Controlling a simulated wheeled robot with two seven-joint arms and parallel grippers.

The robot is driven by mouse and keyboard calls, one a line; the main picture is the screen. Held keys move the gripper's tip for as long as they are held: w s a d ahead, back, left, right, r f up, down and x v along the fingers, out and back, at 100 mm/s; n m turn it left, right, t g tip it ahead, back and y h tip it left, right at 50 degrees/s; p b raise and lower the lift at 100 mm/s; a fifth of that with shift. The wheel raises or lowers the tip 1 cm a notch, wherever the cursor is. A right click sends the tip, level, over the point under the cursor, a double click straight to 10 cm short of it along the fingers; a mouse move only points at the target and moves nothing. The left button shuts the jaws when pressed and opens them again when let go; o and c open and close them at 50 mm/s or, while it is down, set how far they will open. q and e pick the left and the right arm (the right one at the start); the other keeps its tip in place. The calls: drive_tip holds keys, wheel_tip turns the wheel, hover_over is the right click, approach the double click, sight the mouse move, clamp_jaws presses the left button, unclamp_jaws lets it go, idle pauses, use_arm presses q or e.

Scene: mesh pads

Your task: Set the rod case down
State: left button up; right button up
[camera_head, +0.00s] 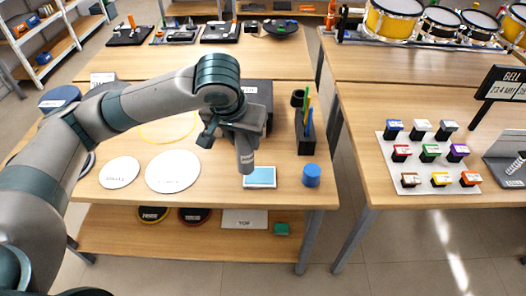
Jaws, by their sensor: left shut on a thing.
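My left gripper (241,136) reaches in from the left over the near table and points down. It is shut on a grey cylinder with a small pale label, which I take to be the rod case (246,161). The case hangs roughly upright below the fingers, and its upper part is hidden by the gripper. Its lower end shows just above and left of a light blue pad with a white border (262,178). I cannot tell whether it touches anything. My right gripper is not in view.
A blue cylinder (311,176) stands right of the pad. Behind it is a dark holder (305,144) with upright coloured items. White round mats (172,172) lie to the left. The right table (365,110) carries several coloured blocks on a white board (428,182). A gap separates the tables.

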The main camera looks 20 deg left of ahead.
use_arm(q)
drive_tip(key=w+d+r+m, duration=0.1)
drive_tip(key=w+d, duration=0.2)
drive_tip(key=w, duration=0.5)
drive_tip(key=w+d+r+m, duration=0.1)
drive_tip(key=w+d, duration=0.3)
drive_tip(key=w, duration=0.5)
drive_tip(key=w+d+f+m+h+p, duration=0.1)
drive_tip(key=w+d+f, duration=0.1)
drive_tip(key=w+f, duration=0.4)
drive_tip(key=shift+d+f, duration=0.3)
drive_tip(key=shift+f, duration=0.15)
drive_tip(key=shift+a, duration=0.15)
drive_tip(key=a+f+p, duration=0.4)
drive_tip(key=a+f, duration=0.3)
drive_tip(key=a, duration=0.4)
drive_tip(key=shift+s+a, duration=0.2)
drive_tip(key=shift+s, duration=0.05)
drive_tip(key=shift+f+p, duration=0.1)
drive_tip(key=shift+p, duration=0.2)
